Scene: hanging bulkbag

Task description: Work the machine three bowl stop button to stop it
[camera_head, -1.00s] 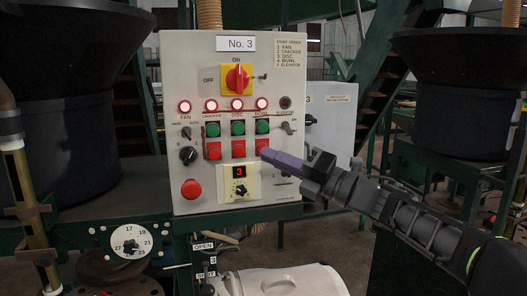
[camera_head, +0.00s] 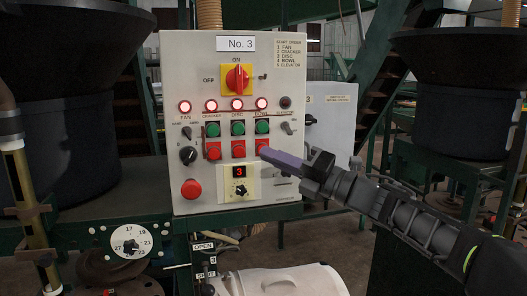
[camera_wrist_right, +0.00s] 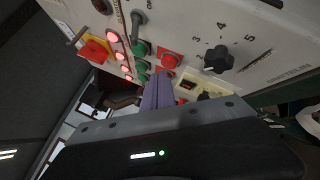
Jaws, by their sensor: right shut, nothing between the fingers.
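The No. 3 machine's grey control panel (camera_head: 180,75) faces me. The bowl stop button (camera_head: 262,145) is the rightmost red button in the row, under a green one; the fingertips partly cover it in the head view. The red lamp (camera_head: 261,104) above that column is lit. My right gripper (camera_head: 266,153) is shut and empty, its purple fingers pointing at this button. In the wrist view the fingertips (camera_wrist_right: 160,76) lie just beside the red button (camera_wrist_right: 170,60). I cannot tell whether they touch it. My left gripper is not in view.
Close by are other red stop buttons (camera_head: 238,149), green buttons (camera_head: 238,128), a large red mushroom button (camera_head: 191,189) and a yellow-plated main switch (camera_head: 238,79). The elevator switch (camera_head: 287,128) is right of the fingertips. Dark bowls (camera_head: 75,110) stand at the sides.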

